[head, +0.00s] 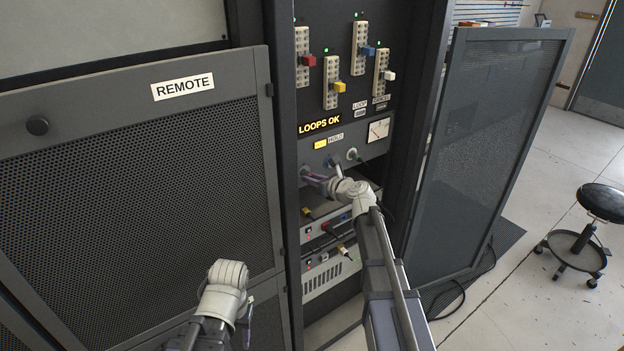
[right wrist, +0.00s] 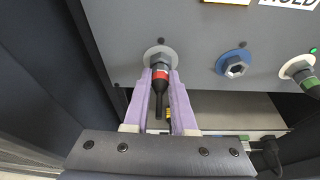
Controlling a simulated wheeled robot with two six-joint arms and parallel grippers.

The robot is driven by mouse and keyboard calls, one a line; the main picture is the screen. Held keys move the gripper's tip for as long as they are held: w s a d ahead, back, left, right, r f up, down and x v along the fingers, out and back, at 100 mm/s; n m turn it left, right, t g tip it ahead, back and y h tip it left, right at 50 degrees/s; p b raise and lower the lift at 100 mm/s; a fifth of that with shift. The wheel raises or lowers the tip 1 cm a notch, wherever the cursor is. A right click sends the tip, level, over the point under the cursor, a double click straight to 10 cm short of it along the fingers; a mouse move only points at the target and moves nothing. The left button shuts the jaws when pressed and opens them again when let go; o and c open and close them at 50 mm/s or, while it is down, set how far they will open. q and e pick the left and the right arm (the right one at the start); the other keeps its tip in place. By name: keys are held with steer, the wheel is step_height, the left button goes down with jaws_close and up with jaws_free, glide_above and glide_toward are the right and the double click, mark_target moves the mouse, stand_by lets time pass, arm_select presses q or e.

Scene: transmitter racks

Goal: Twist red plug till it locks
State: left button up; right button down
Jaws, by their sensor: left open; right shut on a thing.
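The red plug (right wrist: 160,76) is a black plug with a red band, seen in the right wrist view. Its nose sits in a grey-ringed socket (right wrist: 161,54) on the grey panel, and its cable end points down. The purple fingers of my right gripper (right wrist: 160,84) are shut on it from both sides. In the head view my right gripper (head: 314,178) reaches the panel's lower left, and the plug is too small and covered to make out. I cannot tell whether the plug is locked. My left gripper (head: 248,322) is low, away from the panel, and open.
A blue-ringed socket (right wrist: 233,64) stands empty to the right, with another plugged connector (right wrist: 301,72) beyond it. Cabled units (head: 325,240) lie below the panel. The REMOTE mesh door (head: 140,190) and another mesh door (head: 480,150) flank the rack.

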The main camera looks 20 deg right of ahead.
steer(key=shift+w+d+m+y, duration=0.1)
steer(key=shift+m+y, duration=0.4)
steer(key=shift+m, duration=0.6)
steer(key=shift+m+y+b, duration=0.4)
steer(key=shift+m, duration=0.3)
steer(key=shift+f+m+y+b, duration=0.1)
steer(key=shift+m+y+b, duration=0.35)
steer(key=shift+m, duration=0.35)
steer(key=shift+m+y+b, duration=0.45)
steer(key=shift+m+y, duration=0.1)
steer(key=shift+m, duration=0.45)
